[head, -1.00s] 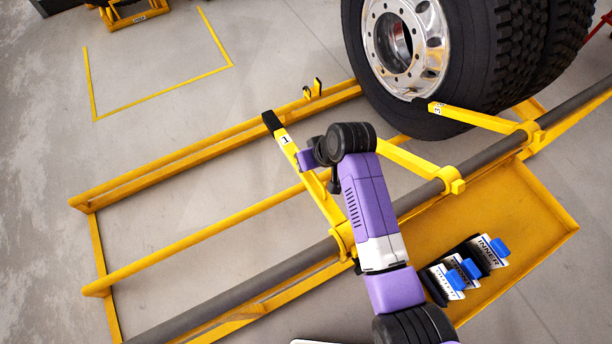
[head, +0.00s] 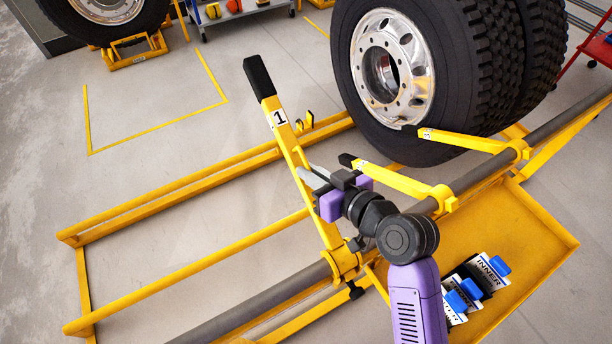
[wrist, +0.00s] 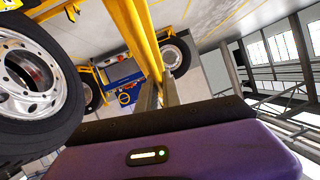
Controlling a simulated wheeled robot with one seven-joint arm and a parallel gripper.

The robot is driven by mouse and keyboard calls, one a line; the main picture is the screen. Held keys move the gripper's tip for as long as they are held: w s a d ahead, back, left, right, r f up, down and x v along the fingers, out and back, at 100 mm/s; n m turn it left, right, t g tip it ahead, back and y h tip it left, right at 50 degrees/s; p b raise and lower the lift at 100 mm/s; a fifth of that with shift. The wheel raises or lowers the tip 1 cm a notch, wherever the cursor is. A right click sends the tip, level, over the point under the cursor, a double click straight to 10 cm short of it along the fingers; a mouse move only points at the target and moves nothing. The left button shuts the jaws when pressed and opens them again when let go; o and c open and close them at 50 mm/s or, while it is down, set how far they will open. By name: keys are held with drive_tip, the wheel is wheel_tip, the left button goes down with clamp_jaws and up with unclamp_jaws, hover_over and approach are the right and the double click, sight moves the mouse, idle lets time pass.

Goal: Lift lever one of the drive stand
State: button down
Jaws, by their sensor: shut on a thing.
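Lever one (head: 288,142) is a yellow bar with a black grip end and a white label "1". In the head view it stands raised at a slant from its pivot on the drive stand's grey shaft (head: 225,316). My gripper (head: 314,178) is shut on the lever's bar, about midway between pivot and label. In the wrist view the lever (wrist: 145,38) rises from between the grey fingers (wrist: 159,92). The drive stand (head: 170,219) is a yellow floor frame. Lever two (head: 395,180) and lever three (head: 462,141) lie lower, to the right.
A large dual truck wheel (head: 445,60) stands behind the levers at right. A yellow tray (head: 530,240) holds label cards with blue clips (head: 470,287). Another wheel (head: 100,12) is at the far left. The floor left of the lever is open.

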drive_tip(key=shift+s+d+r+t, duration=0.2)
drive_tip(key=shift+s+r+t, duration=0.1)
drive_tip(key=shift+r, duration=0.15)
drive_tip(key=c, duration=1.5)
unclamp_jaws()
drive_tip(key=shift+c, duration=0.2)
drive_tip(key=shift+f, duration=0.1)
